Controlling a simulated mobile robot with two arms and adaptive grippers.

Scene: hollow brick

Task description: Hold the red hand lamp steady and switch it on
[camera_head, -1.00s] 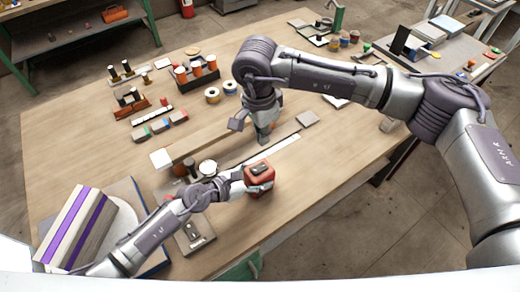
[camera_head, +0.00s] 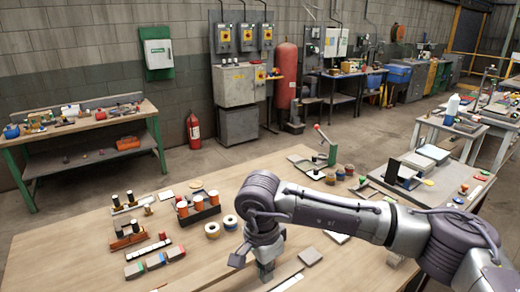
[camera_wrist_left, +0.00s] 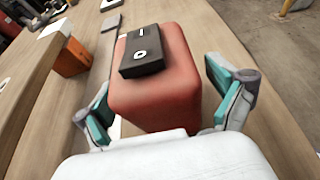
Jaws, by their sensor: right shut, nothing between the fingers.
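The red hand lamp (camera_wrist_left: 155,95) stands on the wooden table in the left wrist view. A black switch (camera_wrist_left: 143,50) with white marks sits on its top. My left gripper (camera_wrist_left: 160,105) has its teal-padded fingers spread on either side of the lamp. A gap shows between the lamp and the right-hand finger; contact at the left-hand finger is hard to tell. The lamp and my left gripper are outside the head view. My right gripper (camera_head: 266,270) is shut and empty, pointing down low over the table near the bottom edge of the head view.
Tape rolls (camera_head: 212,229), a dark holder with orange cylinders (camera_head: 197,209) and coloured blocks (camera_head: 154,262) lie left of my right gripper on the table (camera_head: 95,235). An orange block (camera_wrist_left: 72,58) stands left of the lamp.

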